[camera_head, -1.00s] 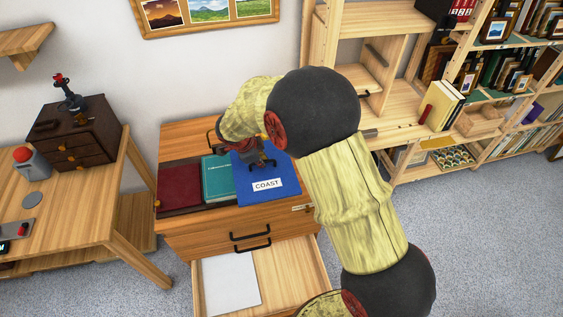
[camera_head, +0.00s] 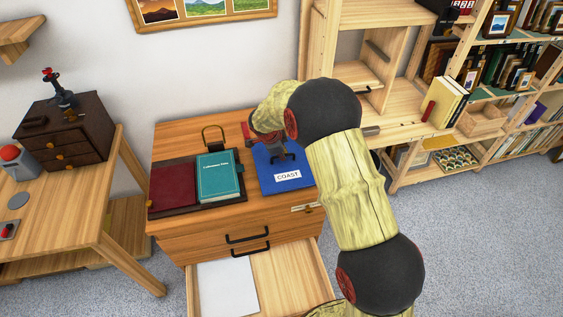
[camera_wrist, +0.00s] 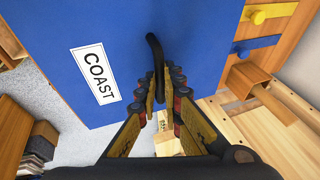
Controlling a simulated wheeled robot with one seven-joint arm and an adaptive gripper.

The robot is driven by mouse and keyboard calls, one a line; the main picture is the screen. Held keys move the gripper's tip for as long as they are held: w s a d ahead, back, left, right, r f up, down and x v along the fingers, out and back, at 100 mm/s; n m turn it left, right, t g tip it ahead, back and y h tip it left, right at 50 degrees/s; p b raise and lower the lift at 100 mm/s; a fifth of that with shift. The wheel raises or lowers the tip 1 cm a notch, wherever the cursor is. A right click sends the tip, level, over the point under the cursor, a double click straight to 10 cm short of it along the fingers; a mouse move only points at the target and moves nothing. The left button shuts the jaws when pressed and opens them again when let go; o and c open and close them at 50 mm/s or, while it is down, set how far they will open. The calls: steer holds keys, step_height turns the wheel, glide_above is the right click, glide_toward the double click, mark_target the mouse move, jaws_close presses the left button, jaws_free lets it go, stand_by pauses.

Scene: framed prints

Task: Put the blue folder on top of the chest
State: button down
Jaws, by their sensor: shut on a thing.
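The blue folder (camera_head: 270,182) with a white COAST label is at the right side of the wooden chest of drawers (camera_head: 190,132). It also fills much of the wrist view (camera_wrist: 200,25). My gripper (camera_head: 284,153) is over the folder and partly hidden by my arm. In the wrist view, my gripper (camera_wrist: 165,80) is shut on the black handle (camera_wrist: 155,50) on the folder's face. I cannot tell whether the folder touches the chest top or hangs just above it.
A teal book (camera_head: 217,172) and a dark red book (camera_head: 172,186) lie in a dark tray (camera_head: 195,208) left of the folder. The lower drawer (camera_head: 285,270) is open with a white sheet inside. A small dark drawer box (camera_head: 65,135) stands on the left table. Shelves stand right.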

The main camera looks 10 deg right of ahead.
mark_target(282, 163)
step_height(282, 163, down, 3)
steer(key=shift+r+b, duration=0.1)
steer(key=shift+b, duration=0.8)
steer(key=shift+r, duration=0.1)
steer(key=c, duration=2)
jaws_free()
steer(key=shift+s+f, duration=0.1)
steer(key=shift+f, duration=0.1)
steer(key=shift+o, duration=0.2)
steer(key=shift+r, duration=0.1)
